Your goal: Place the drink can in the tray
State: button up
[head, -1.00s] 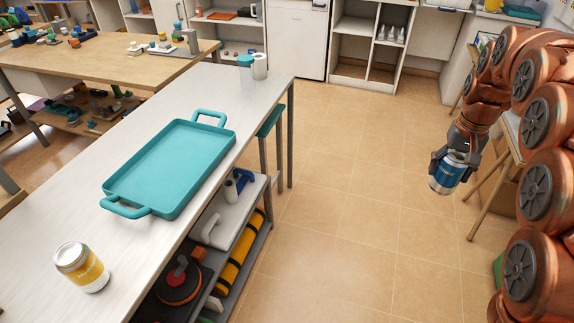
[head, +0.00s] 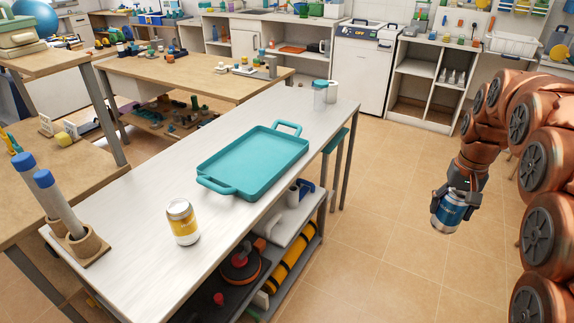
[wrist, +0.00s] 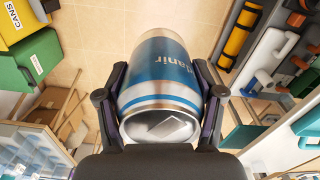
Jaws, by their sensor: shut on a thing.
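A blue and silver drink can (head: 448,210) is held in my gripper (head: 455,195), out over the open floor to the right of the table. In the wrist view the can (wrist: 158,72) sits between both fingers of my gripper (wrist: 160,100), which press on its sides. The teal tray (head: 206,168) with two handles lies on the white table, well left of my gripper. The tray's inside looks empty. A second can, yellow and white (head: 182,222), stands upright on the table in front of the tray.
The white table (head: 130,220) has a lower shelf with a yellow-black roll (head: 290,268) and other items. A jar with a teal lid (head: 320,95) stands at its far end. Two blue-capped tubes (head: 55,200) stand at the left. Tiled floor (head: 385,190) lies clear between table and gripper.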

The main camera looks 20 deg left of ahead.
aim_at(238, 175)
jog(key=u, duration=2)
jog(key=i, duration=1)
